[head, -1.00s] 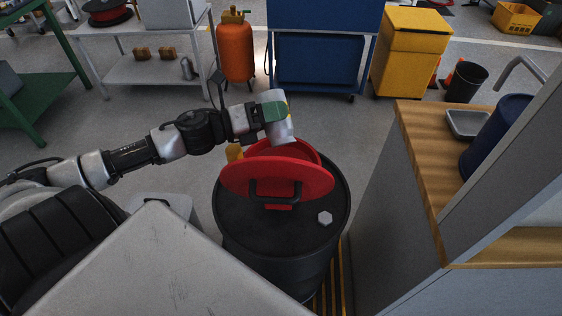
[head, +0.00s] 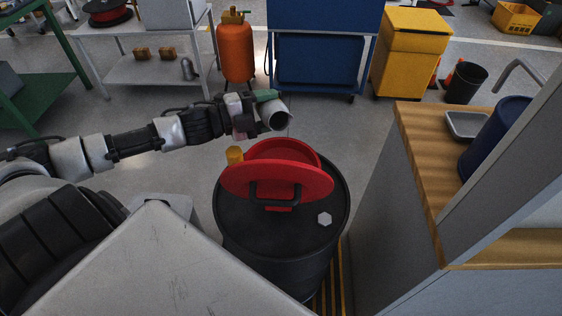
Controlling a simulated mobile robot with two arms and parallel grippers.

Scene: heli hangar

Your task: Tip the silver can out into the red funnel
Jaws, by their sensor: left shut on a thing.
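The silver can (head: 270,120) is in my left gripper (head: 265,107), which is shut on it. The can is tilted far over, nearly lying on its side. Its dark open mouth points right and somewhat down, toward the camera. The red funnel (head: 287,150) sits on top of a black drum (head: 240,225). Its red lid (head: 236,182) with a black handle stands in front and hides part of the bowl. The can is above the funnel's far side, apart from it. I cannot tell if anything is flowing out. My right gripper is not in view.
A wooden counter (head: 425,170) with a grey tray (head: 465,126) and a blue container (head: 495,140) stands to the right. Behind are an orange gas cylinder (head: 236,52), a blue cabinet (head: 320,65) and a yellow bin (head: 408,60). The floor behind the drum is clear.

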